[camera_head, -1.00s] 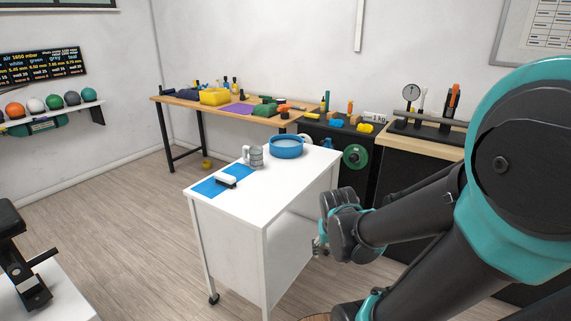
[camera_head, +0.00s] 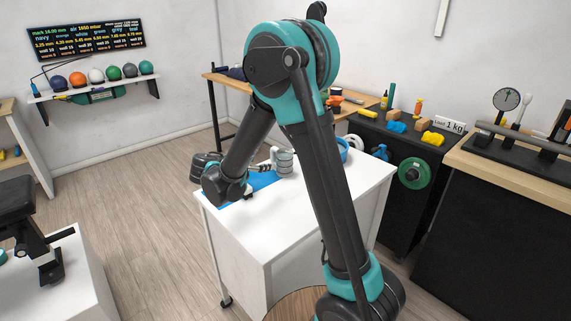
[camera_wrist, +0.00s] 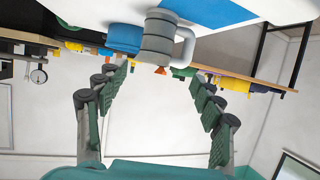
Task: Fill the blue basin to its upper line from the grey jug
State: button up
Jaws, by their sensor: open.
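The grey jug (camera_head: 284,163) stands upright on the white cart's top, and its ringed body and pale handle show upside down in the wrist view (camera_wrist: 157,38). The blue basin (camera_head: 344,149) stands behind it to the right, partly hidden by my arm. A piece of the basin shows beside the jug in the wrist view (camera_wrist: 123,38); its water level and lines cannot be seen. My gripper (camera_wrist: 158,78) is open and empty, its fingers spread toward the jug but apart from it. In the head view my gripper (camera_head: 264,167) is just left of the jug.
A wooden bench (camera_head: 218,82) and a black cabinet (camera_head: 395,165) with a green disc (camera_head: 415,174) stand behind. Floor left of the cart is clear.

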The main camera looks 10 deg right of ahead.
aim_at(279, 161)
jog(key=x, duration=1)
jog(key=shift+w+d+f, duration=0.1)
jog(key=shift+d+f, duration=0.05)
jog(key=shift+d, duration=0.2)
jog(key=shift+s+f+x, duration=0.1)
jog(key=shift+f+x, duration=0.1)
jog(key=shift+x, duration=1.3)
jog(key=shift+s+f+x, duration=0.15)
jog(key=shift+x, duration=1.3)
jog(key=c, duration=1.1)
jog(key=shift+r, duration=0.2)
notch_tip(279, 161, up, 20)
jog(key=shift+f, duration=0.15)
jog(key=o, duration=0.6)
jog(key=c, duration=0.6)
